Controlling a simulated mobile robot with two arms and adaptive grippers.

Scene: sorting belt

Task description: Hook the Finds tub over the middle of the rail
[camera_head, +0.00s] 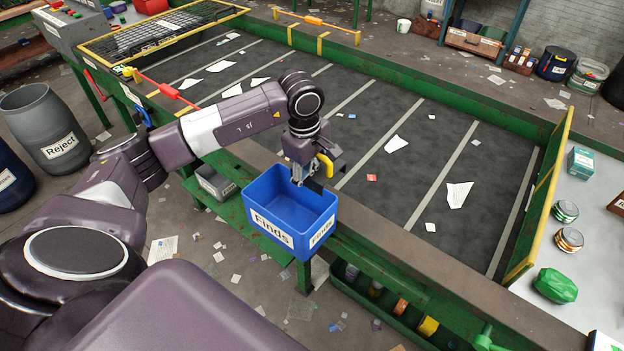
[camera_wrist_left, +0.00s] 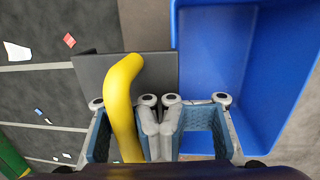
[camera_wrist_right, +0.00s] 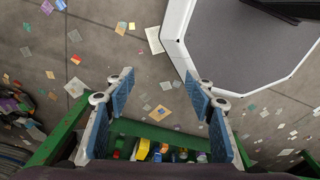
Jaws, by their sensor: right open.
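The blue Finds tub (camera_head: 274,237) is upright on the near side of the belt's long brown-topped rail (camera_head: 385,245), close beside it. A dark plate with a curved yellow grip (camera_head: 324,165) is at its belt-side edge. In the left wrist view the dark plate (camera_wrist_left: 92,72) reaches across the rail strip (camera_wrist_left: 146,25) toward the belt. I cannot tell whether it rests on the rail. My left gripper (camera_head: 303,180) is at the tub's belt-side edge, fingers drawn together around the yellow grip (camera_wrist_left: 124,85); the exact contact is partly hidden. My right gripper (camera_wrist_right: 158,82) is open and empty above the floor.
The dark belt (camera_head: 365,120) carries scattered paper scraps. A green shelf (camera_head: 240,220) with a grey bin (camera_head: 215,184) lies below the rail, left of the tub. A side table with cans (camera_head: 567,240) stands right.

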